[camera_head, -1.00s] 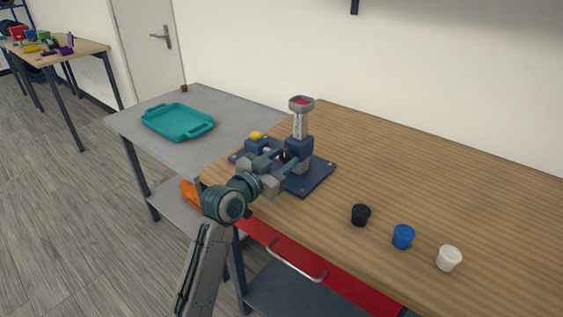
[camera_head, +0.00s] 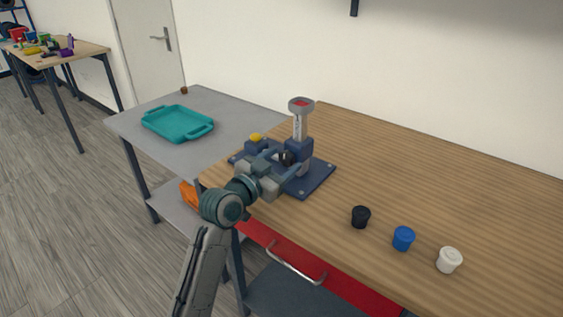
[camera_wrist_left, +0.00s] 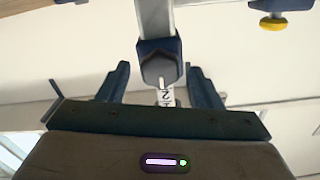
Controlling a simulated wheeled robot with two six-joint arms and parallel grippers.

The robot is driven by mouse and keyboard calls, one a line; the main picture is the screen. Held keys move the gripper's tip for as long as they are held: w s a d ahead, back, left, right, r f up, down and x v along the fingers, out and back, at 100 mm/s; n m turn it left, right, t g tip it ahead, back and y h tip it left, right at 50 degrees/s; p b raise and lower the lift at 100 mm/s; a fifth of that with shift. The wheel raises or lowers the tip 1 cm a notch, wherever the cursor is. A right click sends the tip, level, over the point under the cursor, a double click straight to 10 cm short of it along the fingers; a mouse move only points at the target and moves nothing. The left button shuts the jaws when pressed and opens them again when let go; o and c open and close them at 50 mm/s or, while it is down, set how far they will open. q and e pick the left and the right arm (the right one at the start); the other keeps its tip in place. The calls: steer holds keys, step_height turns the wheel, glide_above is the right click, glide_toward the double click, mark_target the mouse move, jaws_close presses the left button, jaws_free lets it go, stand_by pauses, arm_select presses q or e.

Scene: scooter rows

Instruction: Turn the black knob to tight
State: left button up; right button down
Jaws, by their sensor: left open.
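The black knob (camera_head: 287,157) is on the front of a dark blue block on the upright stand (camera_head: 299,145), which rises from a blue base plate (camera_head: 317,180). In the left wrist view the knob (camera_wrist_left: 158,66) is dark and faceted, with a light line at its lower edge and a white label (camera_wrist_left: 165,97) reading 2 below. My left gripper (camera_head: 279,161) is open in front of it. In the wrist view its fingers (camera_wrist_left: 157,72) stand on either side of the knob, with a visible gap on each side. My right gripper is not in view.
A yellow button (camera_head: 256,137) stands at the plate's left. Black (camera_head: 361,217), blue (camera_head: 403,238) and white (camera_head: 449,260) cups stand on the wooden bench to the right. A teal tray (camera_head: 178,122) lies on the grey table. The bench's right rear is clear.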

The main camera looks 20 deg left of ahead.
arm_select(q)
steer(key=b+v, duration=0.1)
steer(key=v, duration=0.9)
steer(key=shift+s, duration=0.2)
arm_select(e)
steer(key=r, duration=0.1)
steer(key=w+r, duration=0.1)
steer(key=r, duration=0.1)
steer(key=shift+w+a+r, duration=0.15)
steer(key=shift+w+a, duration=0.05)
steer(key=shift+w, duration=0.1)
arm_select(q)
steer(key=shift+f, duration=0.1)
